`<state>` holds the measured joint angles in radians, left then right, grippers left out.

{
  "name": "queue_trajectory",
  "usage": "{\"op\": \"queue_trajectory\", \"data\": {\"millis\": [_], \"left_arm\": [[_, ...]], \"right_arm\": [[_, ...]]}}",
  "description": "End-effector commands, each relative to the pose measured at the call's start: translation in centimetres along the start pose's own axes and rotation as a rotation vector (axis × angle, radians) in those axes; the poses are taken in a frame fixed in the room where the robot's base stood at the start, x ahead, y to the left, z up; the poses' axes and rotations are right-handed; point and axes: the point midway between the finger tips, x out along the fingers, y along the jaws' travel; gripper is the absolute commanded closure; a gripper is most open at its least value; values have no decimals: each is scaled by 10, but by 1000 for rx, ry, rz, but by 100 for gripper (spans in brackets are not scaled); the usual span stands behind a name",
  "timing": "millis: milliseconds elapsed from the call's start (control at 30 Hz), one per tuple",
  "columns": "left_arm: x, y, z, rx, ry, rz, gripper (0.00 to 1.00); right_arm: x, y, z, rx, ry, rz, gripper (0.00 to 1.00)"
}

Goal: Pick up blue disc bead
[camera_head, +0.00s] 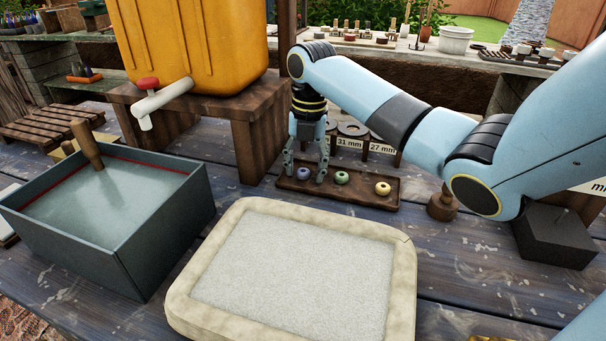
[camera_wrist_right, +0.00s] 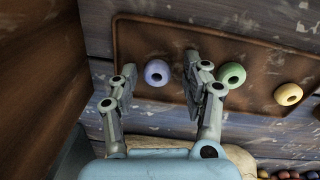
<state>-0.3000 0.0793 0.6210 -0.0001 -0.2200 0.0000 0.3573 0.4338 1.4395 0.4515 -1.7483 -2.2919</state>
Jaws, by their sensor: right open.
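A blue-violet disc bead (camera_head: 303,173) lies at the left end of a brown tray (camera_head: 362,198). It also shows in the right wrist view (camera_wrist_right: 157,72), between and beyond the fingers. My right gripper (camera_head: 305,174) is open over the left part of the tray, with its fingers pointing down around the bead's place. In the right wrist view the right gripper (camera_wrist_right: 160,88) holds nothing. Whether its fingertips touch the tray I cannot tell. My left gripper is not in view.
A green bead (camera_head: 341,177) and a yellow bead (camera_head: 383,188) lie in the same tray, the green one close to a finger. A wooden stand (camera_head: 250,150) under the yellow tank (camera_head: 190,45) stands left of the gripper. A pale framed slab (camera_head: 295,270) lies in front.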

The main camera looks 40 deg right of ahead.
Motion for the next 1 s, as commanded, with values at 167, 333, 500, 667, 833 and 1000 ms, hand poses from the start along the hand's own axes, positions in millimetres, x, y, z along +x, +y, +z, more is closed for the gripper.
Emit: {"op": "queue_trajectory", "data": {"millis": [167, 333, 500, 667, 833, 1000], "left_arm": [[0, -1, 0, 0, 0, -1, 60], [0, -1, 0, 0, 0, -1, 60], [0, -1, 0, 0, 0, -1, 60], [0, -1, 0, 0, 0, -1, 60], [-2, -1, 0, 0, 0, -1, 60], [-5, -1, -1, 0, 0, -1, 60]], "right_arm": [[0, 0, 0, 0, 0, 0, 60], [-1, 0, 0, 0, 0, 0, 82], [-1, 0, 0, 0, 0, -1, 89], [-2, 0, 0, 0, 0, 0, 89], [-12, 0, 1, 0, -1, 0, 89], [-38, 2, 1, 0, -4, 3, 89]]}}
